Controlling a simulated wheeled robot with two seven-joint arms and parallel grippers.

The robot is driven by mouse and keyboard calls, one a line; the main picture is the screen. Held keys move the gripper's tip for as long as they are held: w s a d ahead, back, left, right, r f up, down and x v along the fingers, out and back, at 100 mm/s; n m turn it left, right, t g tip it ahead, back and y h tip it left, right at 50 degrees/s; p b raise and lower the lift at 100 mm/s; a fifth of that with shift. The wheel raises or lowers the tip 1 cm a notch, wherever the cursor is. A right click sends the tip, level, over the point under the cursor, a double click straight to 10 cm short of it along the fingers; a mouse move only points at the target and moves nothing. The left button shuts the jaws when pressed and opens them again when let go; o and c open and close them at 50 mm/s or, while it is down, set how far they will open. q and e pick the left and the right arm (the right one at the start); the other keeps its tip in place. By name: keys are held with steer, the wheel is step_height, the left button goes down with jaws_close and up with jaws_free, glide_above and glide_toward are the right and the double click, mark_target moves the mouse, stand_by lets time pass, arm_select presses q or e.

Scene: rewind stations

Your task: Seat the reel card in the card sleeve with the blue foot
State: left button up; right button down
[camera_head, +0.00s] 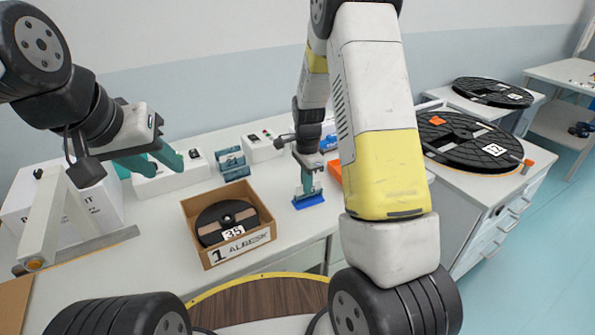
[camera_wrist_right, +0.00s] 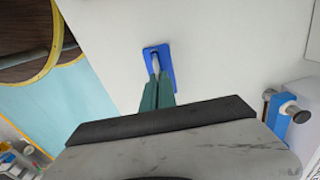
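The card sleeve's blue foot (camera_head: 309,202) lies flat on the table, right of the cardboard box. It also shows in the right wrist view (camera_wrist_right: 168,66). My right gripper (camera_head: 308,184) points down just above the foot. In the right wrist view its teal fingers (camera_wrist_right: 157,82) are close together on a thin pale piece (camera_wrist_right: 155,62), which looks like the reel card, standing over the blue foot. The fingers partly hide it, so I cannot tell how deep it sits. My left gripper (camera_head: 165,160) is empty, its teal fingers apart, above the table's left part.
The cardboard box (camera_head: 245,246) holds a black reel (camera_head: 226,218) marked 35. A teal holder (camera_head: 232,163) and white devices (camera_head: 262,147) stand behind. Large black reels (camera_head: 465,140) lie on the right-hand cabinet. A metal bracket (camera_head: 55,220) stands at left.

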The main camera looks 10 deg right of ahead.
steer(key=shift+s+f, duration=0.15)
steer(key=shift+f, duration=0.45)
steer(key=c, duration=1.7)
jaws_free()
step_height(320, 180, up, 13)
steer(key=s+r+n+t+y, duration=0.25)
steer(key=s+r+n, duration=0.55)
steer(key=s+r, duration=0.45)
steer(key=s+a+r+n+t, duration=0.1)
steer(key=s+r+n+t, duration=0.2)
steer(key=s+n, duration=0.4)
steer(key=shift+s+a+r+n+t, duration=0.25)
steer(key=shift+s+r+n+t, duration=0.1)
steer(key=shift+s, duration=1.75)
